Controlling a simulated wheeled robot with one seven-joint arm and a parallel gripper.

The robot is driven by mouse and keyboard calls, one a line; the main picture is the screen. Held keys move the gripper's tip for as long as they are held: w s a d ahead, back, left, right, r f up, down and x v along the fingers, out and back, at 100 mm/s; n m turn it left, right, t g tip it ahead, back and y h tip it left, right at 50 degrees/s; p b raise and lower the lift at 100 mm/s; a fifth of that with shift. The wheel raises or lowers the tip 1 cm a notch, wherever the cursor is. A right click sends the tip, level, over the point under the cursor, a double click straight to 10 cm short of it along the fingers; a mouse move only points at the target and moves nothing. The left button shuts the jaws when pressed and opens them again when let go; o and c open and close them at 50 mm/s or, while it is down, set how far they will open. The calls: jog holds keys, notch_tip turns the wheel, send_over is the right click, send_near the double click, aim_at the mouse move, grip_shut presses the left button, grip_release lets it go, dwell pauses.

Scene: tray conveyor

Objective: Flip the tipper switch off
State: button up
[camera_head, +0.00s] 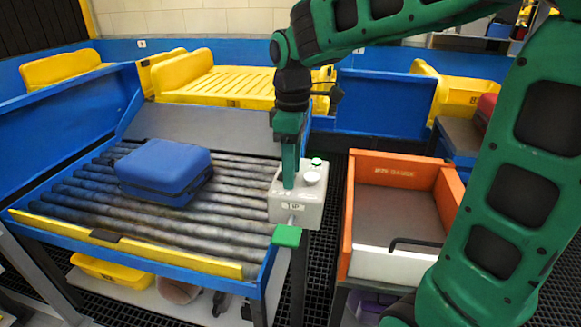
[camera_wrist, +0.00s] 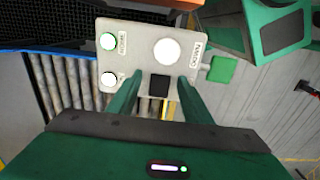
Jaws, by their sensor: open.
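A pale control box (camera_head: 310,205) stands at the right end of the roller conveyor, with a label that seems to read "TIP" on its front. A green paddle (camera_head: 287,236) sticks out on a short stem below that label; it also shows in the wrist view (camera_wrist: 222,69), right of the box. In the wrist view the box top has a green button (camera_wrist: 107,41), a small white button (camera_wrist: 109,79) and a large white knob (camera_wrist: 166,52). My gripper (camera_wrist: 158,82) is open and points down over the box top, with a black square (camera_wrist: 159,86) between its fingers. Contact cannot be told.
A blue suitcase (camera_head: 165,168) lies on the rollers (camera_head: 100,215), left of the box. An orange tray (camera_head: 347,215) stands to the right, beyond a narrow gap. Yellow trays (camera_head: 220,88) sit behind. A yellow bin (camera_head: 110,272) is under the conveyor.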

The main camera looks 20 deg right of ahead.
jog(key=c, duration=1.1)
jog(key=shift+o, duration=0.2)
jog(key=shift+w+a, duration=0.1)
jog(key=shift+w+a+r+g+h, duration=0.1)
jog(key=shift+w+a+g+h, duration=0.05)
jog(key=shift+g+h, duration=0.4)
jog(key=shift+w+a+r+g+h, duration=0.15)
jog(key=shift+g+h, duration=0.2)
jog(key=shift+h, duration=0.7)
jog(key=o, duration=1.1)
jog(key=shift+c, duration=0.2)
jog(key=shift+a, duration=0.1)
